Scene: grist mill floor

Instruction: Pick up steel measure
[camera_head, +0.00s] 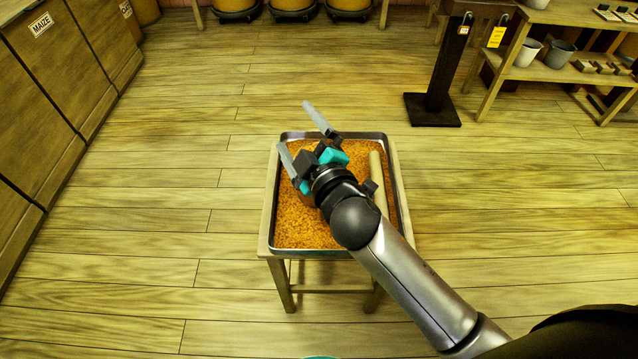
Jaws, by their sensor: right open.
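My right gripper (301,136) is open, with its two fingers apart and nothing seen between them. It is over the far left part of a metal tray (272,212) filled with orange grain (300,222). The tray sits on a small wooden stand (285,285). A pale wooden roller (377,180) lies along the tray's right side, partly behind my arm. A grey cup (559,54) on the shelf at the upper right could be the steel measure, but I cannot tell for sure.
A wooden shelf (545,73) at the upper right also holds a pale cup (527,53) and small blocks. A dark post on a base (432,112) stands beside it. Wooden bins (60,75) line the left. The plank floor around the stand is clear.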

